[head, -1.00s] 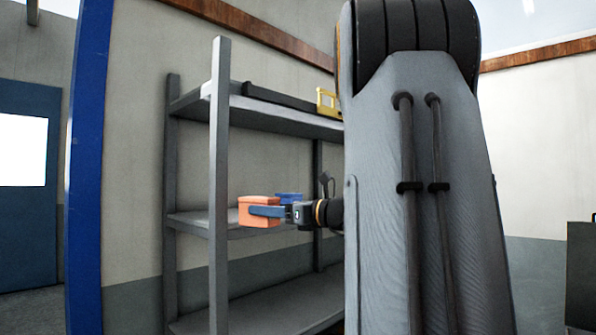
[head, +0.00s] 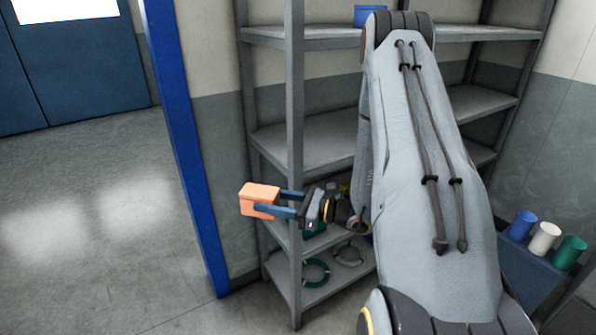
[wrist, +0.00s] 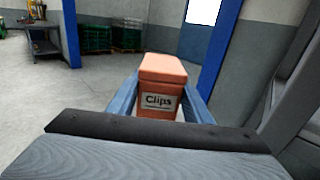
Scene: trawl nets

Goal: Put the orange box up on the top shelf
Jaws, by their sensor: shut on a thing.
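The orange box (head: 259,200) is held between the blue fingers of my gripper (head: 274,204), to the left of the grey shelf unit (head: 294,120) in the head view. In the wrist view the box (wrist: 161,75) shows a white "Clips" label facing me, with a finger on each side. The box looks upright with a slight tilt. The highest board (head: 325,42) in the head view carries a blue box (head: 370,15); the top shelf is out of view above the frame.
A blue post (head: 180,130) stands left of the shelf unit. Lower boards hold green and grey rings (head: 316,272). Blue (head: 522,226), white (head: 544,238) and green (head: 569,253) cups stand at right. Open floor (head: 100,230) lies to the left.

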